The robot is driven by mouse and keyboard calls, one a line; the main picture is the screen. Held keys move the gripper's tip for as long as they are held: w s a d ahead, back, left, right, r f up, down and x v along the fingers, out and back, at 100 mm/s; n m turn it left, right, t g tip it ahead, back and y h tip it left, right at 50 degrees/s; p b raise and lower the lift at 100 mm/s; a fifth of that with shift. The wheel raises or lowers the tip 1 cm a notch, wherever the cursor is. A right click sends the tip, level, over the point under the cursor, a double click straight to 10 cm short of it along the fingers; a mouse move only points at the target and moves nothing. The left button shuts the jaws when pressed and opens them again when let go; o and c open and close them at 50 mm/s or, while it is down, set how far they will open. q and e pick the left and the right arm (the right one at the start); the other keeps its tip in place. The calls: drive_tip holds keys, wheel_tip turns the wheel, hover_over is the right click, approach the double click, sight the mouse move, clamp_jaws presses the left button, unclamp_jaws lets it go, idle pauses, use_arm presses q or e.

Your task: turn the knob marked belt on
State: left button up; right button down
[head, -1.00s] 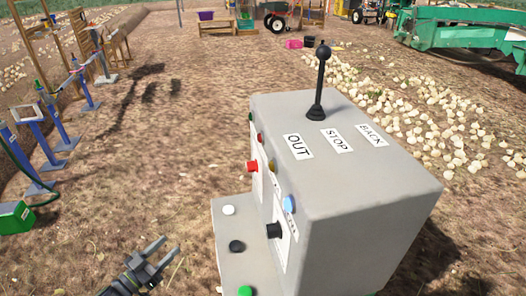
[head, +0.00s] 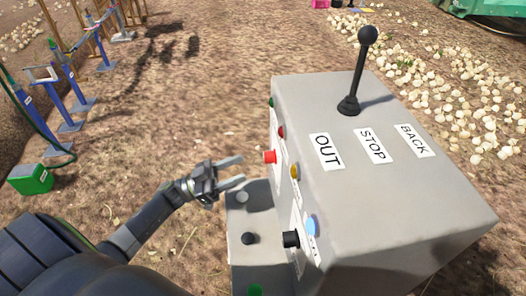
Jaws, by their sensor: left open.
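A grey control box (head: 390,200) stands at the right, seen from above at an angle. On its left-facing panel a black knob (head: 291,239) sticks out beside a white label whose writing I cannot read at this angle. A blue light (head: 312,225) sits near that knob. My left gripper (head: 237,171) is open and empty, left of the panel near the red button (head: 270,157) and above the lower ledge. It is apart from the black knob, which is lower in the picture. My right gripper is not in view.
A black lever (head: 359,75) stands on top beside labels OUT, STOP and BACK. The ledge (head: 262,222) carries white, black and green buttons. Blue stands and a green box (head: 30,179) are at the left. Onions lie on the ground behind the box.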

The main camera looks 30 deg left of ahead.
sight(269, 157)
use_arm(q)
drive_tip(key=p+x, duration=0.2)
drive_tip(key=x, duration=0.6)
drive_tip(key=shift+r, duration=0.1)
drive_tip(key=c, duration=1)
